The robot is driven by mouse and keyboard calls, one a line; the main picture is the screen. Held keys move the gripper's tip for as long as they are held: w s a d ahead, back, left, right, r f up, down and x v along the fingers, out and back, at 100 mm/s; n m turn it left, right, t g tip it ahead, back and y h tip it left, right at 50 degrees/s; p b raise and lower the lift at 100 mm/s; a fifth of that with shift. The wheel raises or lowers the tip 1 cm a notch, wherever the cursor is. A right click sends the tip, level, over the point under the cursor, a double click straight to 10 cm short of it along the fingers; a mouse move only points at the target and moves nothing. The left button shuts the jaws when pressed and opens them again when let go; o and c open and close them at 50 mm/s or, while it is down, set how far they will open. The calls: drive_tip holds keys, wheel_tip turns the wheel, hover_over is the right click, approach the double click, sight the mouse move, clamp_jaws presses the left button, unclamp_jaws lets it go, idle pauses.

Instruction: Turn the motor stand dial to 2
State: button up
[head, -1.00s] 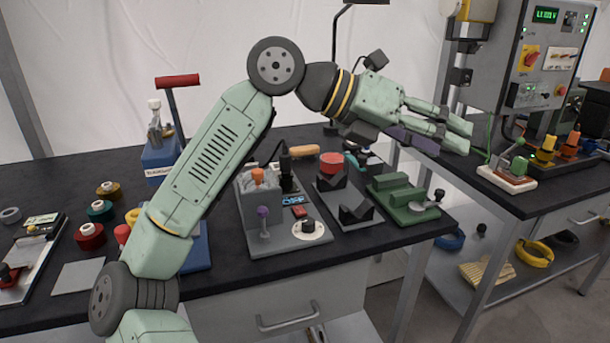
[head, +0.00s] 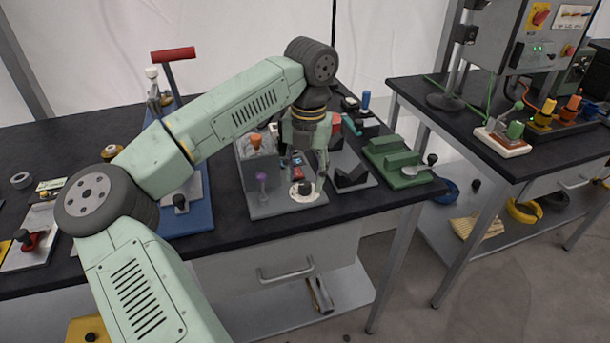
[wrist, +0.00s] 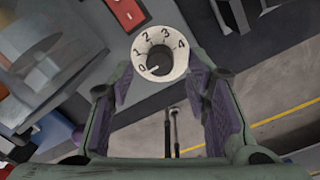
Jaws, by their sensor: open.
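The motor stand (head: 262,208) is a grey panel near the front edge of the black bench. Its dial (head: 304,190) is a white disc with a black knob at the stand's front right corner. In the wrist view the dial (wrist: 159,57) shows numbers 0 to 4, and the knob's white mark seems to point near 0. My gripper (head: 306,172) hangs downward over the dial. In the wrist view my open gripper (wrist: 162,84) has its purple finger pads on either side of the dial, with nothing between them. Whether the fingers touch the knob cannot be told.
An orange knob (head: 256,142), a purple knob (head: 262,180) and a red switch (wrist: 128,12) are also on the stand. A blue-based device (head: 187,215) is on the left.

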drive_tip(key=shift+f, duration=1.1)
clamp_jaws()
